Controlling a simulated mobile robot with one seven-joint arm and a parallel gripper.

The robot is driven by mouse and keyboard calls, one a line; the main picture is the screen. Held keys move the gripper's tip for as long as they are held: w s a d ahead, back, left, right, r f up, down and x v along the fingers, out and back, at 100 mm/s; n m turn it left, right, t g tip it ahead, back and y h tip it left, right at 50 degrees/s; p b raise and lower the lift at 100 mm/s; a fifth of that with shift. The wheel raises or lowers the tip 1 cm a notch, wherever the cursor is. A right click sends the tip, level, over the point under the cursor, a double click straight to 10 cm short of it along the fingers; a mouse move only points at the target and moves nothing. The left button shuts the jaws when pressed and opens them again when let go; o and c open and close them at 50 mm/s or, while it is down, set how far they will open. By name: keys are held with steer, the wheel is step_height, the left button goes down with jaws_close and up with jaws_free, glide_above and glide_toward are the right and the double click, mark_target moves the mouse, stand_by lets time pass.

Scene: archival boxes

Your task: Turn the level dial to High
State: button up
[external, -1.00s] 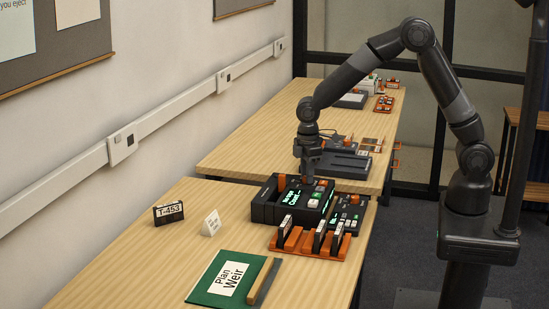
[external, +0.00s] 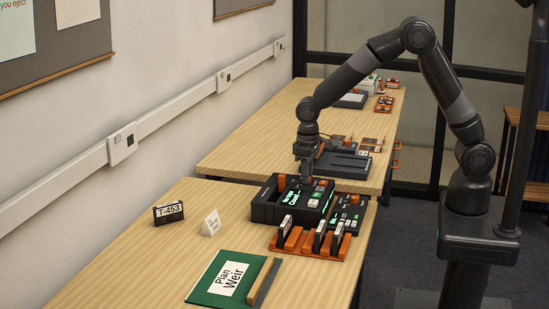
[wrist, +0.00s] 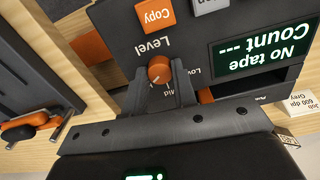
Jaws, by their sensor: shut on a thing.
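The level dial (wrist: 159,69) is a small orange knob on the dark device panel, beneath an upside-down "Level" label in the wrist view. My gripper (wrist: 161,80) is shut on the dial, one finger on each side. A pale pointer mark on the dial faces down and to the left in the picture. "Low" shows to the right of the dial and "Mid" below it, partly covered by a finger. No "High" label is visible. In the external view, my gripper (external: 307,179) is down at the back of the dark device (external: 264,212).
The device screen (wrist: 262,47) reads "No tape, Count ---". An orange Copy button (wrist: 155,15) is close to the dial. An orange rack (external: 291,248) with upright cartridges stands in front of the device. A green folder (external: 226,279) lies at the table's near end.

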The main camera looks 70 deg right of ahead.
steer(key=shift+m, duration=0.4)
steer(key=o, duration=1)
step_height(320, 180, up, 11)
stand_by(0.5)
